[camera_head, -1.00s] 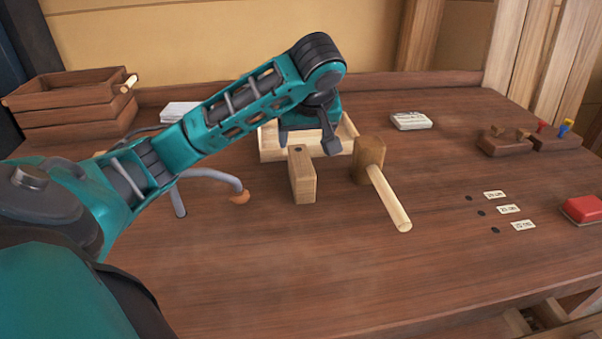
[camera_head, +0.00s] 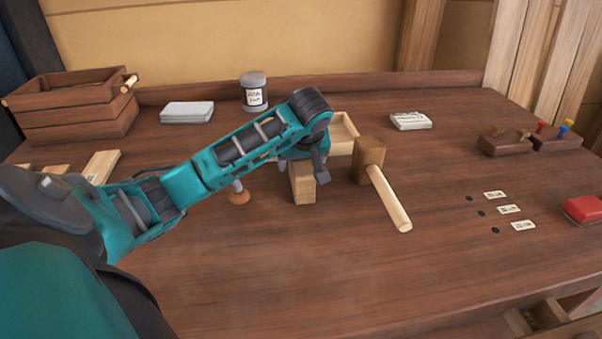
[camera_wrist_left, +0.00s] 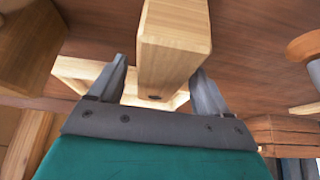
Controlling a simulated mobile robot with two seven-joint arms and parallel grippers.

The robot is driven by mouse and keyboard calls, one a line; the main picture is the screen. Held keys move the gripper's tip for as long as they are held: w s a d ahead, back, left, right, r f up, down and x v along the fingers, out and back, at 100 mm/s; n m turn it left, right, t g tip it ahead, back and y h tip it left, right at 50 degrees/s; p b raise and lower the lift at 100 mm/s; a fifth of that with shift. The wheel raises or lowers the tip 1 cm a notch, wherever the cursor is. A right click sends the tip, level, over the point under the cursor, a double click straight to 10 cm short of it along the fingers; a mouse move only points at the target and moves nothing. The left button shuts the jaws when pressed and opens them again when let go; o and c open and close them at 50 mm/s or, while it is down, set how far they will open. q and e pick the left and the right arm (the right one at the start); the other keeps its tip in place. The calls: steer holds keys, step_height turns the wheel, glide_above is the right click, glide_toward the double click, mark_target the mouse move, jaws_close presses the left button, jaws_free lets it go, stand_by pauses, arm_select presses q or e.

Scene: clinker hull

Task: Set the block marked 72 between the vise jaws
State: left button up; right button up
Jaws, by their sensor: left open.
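My left gripper (camera_head: 308,168) is open at an upright wooden block (camera_head: 303,190) in the middle of the bench. In the left wrist view the block (camera_wrist_left: 176,48), with a dark hole in its end, lies between the two open fingers (camera_wrist_left: 160,68); I cannot tell whether they touch it. No number is readable on it. Pale wooden blocks (camera_head: 101,166) lie at the left, one with a small unreadable mark, partly behind my arm. Pale wooden parts (camera_head: 545,318) at the bottom right edge may belong to the vise; I cannot tell. My right gripper is out of view.
A wooden mallet (camera_head: 369,160) stands close right of the block, its handle toward me. A pale tray (camera_head: 343,134) is behind. A red box (camera_head: 583,210) sits at right. The front middle is clear.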

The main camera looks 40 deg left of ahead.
arm_select(q)
steer(key=shift+c, duration=0.4)
steer(key=c, duration=1.3)
step_height(320, 180, up, 20)
